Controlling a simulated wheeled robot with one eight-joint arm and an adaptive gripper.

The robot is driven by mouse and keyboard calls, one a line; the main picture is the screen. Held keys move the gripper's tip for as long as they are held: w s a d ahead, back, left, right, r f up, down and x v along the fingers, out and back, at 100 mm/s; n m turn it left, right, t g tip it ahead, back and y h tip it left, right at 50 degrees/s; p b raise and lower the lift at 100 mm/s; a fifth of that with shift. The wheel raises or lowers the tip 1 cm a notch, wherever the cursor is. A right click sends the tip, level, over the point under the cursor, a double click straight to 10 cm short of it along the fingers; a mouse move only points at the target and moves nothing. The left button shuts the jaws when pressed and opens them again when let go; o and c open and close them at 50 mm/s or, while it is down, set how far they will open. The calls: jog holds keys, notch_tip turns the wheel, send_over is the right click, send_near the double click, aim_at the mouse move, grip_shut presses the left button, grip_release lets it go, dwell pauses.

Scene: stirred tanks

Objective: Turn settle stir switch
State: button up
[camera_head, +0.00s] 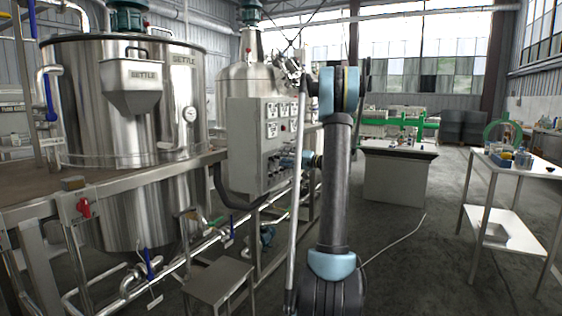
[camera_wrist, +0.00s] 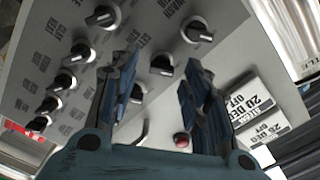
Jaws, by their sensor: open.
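The grey control panel (camera_head: 240,150) stands right of the steel tank marked SETTLE (camera_head: 85,110). In the wrist view the panel (camera_wrist: 130,20) carries several black and silver rotary switches, among them an upper-left switch (camera_wrist: 103,17), an upper-right switch (camera_wrist: 197,30) and one between my fingers (camera_wrist: 162,65). The labels are tilted and blurred, so I cannot tell which is the settle stir switch. My gripper (camera_wrist: 160,78) is open, its two fingers apart in front of the panel, with nothing visibly held. In the head view my gripper (camera_head: 288,161) is small, close to the panel's lower right.
A red button (camera_wrist: 182,140) and white display plates (camera_wrist: 262,105) are also on the panel. A steel step (camera_head: 218,283) and pipes with valves (camera_head: 150,263) lie below. A white bench (camera_head: 395,178) and a table (camera_head: 515,170) stand right, with open floor between.

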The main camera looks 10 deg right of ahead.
jog(key=shift+x, duration=0.85)
grip_shut()
jog(key=shift+m, duration=0.4)
jog(key=m, duration=1.1)
jog(key=shift+d+f, duration=0.1)
